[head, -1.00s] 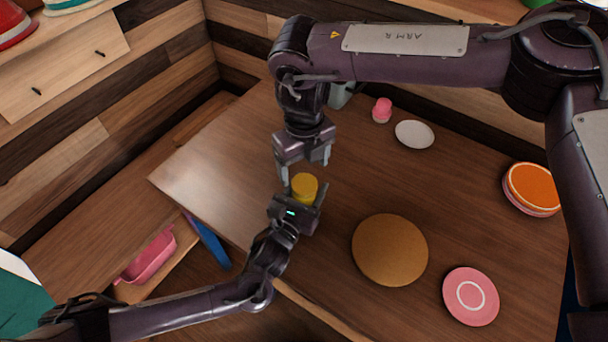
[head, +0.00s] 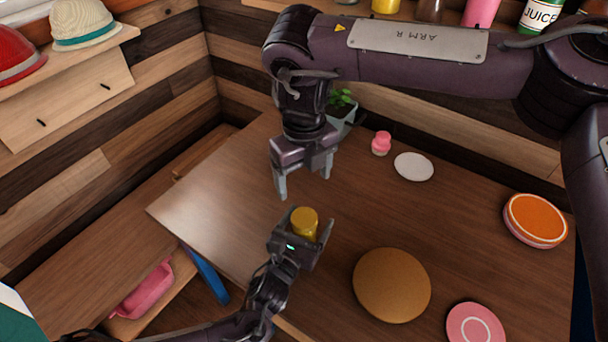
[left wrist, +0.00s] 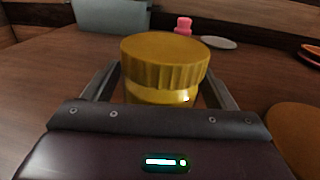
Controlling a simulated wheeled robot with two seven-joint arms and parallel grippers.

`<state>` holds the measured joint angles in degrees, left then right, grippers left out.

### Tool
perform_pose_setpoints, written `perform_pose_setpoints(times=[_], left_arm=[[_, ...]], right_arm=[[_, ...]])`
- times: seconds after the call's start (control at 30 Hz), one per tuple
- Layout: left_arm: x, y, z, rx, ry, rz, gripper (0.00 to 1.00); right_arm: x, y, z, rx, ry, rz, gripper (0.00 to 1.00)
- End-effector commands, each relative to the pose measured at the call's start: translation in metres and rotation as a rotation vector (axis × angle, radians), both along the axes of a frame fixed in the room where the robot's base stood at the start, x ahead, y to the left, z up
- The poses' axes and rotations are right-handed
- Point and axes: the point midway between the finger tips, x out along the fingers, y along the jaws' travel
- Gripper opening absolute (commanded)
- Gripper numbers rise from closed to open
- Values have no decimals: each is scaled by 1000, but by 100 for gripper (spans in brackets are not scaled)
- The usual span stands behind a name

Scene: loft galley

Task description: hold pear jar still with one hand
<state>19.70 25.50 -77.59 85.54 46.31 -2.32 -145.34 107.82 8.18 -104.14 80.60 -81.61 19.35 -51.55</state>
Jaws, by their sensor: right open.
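The pear jar, a yellow jar with a ribbed yellow lid (head: 305,222), stands upright near the middle of the head view. It also fills the centre of the left wrist view (left wrist: 165,62). My left gripper (head: 306,226) is low at the jar, one finger on each side. The fingers look spread, with a gap beside the jar; any contact at the far fingertips is hidden. In the left wrist view the lid sits above the fingers. My right gripper (head: 304,190) is open and empty, pointing down above and behind the jar, clear of the lid.
A round tan board (head: 392,285) lies right of the jar. A pink plate (head: 475,325), orange dishes (head: 535,218), a white plate (head: 414,167), a small pink jar (head: 381,143) and a potted plant (head: 341,108) are also on the table. The table's left part is clear.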

Motion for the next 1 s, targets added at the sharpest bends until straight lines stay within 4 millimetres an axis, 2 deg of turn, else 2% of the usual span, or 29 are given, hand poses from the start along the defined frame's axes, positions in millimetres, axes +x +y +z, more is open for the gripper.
perform_pose_setpoints(times=[0.27,0.7,1.0], left_arm=[[-3,2,0,0,1,0,79],[-62,30,-1,1,2,0,79],[-71,33,0,0,0,0,79]], right_arm=[[0,0,0,0,0,0,77],[0,0,-3,0,0,0,77],[0,0,-3,0,0,0,77]])
